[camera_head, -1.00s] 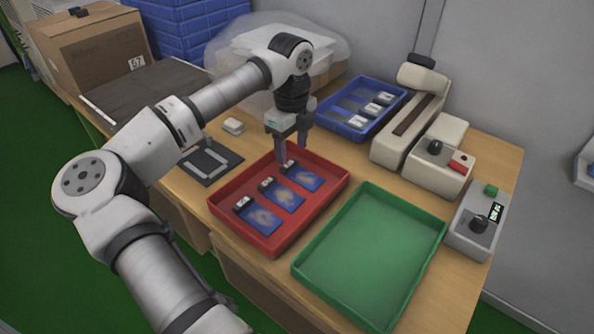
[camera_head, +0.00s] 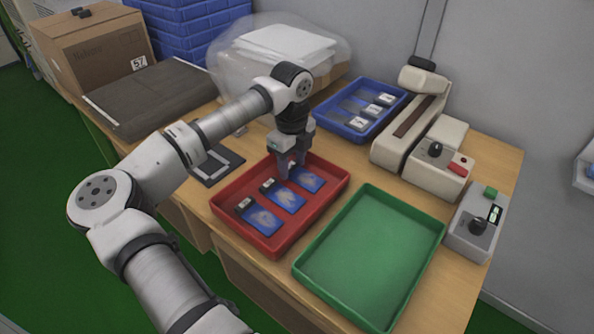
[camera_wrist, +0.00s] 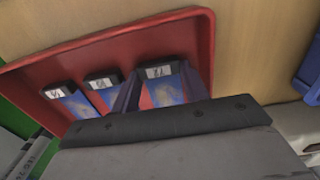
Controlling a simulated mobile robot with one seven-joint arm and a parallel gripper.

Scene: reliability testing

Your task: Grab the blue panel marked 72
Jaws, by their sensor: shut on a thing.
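Three blue panels with dark, white-labelled ends lie in a row in the red tray (camera_head: 250,235): the near one (camera_head: 262,220), the middle one (camera_head: 287,199) and the far one (camera_head: 309,181). My gripper (camera_head: 291,172) points down into the tray and is shut on the far panel. In the wrist view, this panel (camera_wrist: 165,90) is between my two fingers, its label end showing beyond them. The other two panels (camera_wrist: 103,83) lie to the left.
An empty green tray (camera_head: 372,255) stands to the right of the red tray. A blue tray (camera_head: 345,131) with several white-labelled items is behind. Beige machines with knobs (camera_head: 430,165) and a grey control box (camera_head: 475,225) line the right side. A large carton (camera_head: 95,55) stands at back left.

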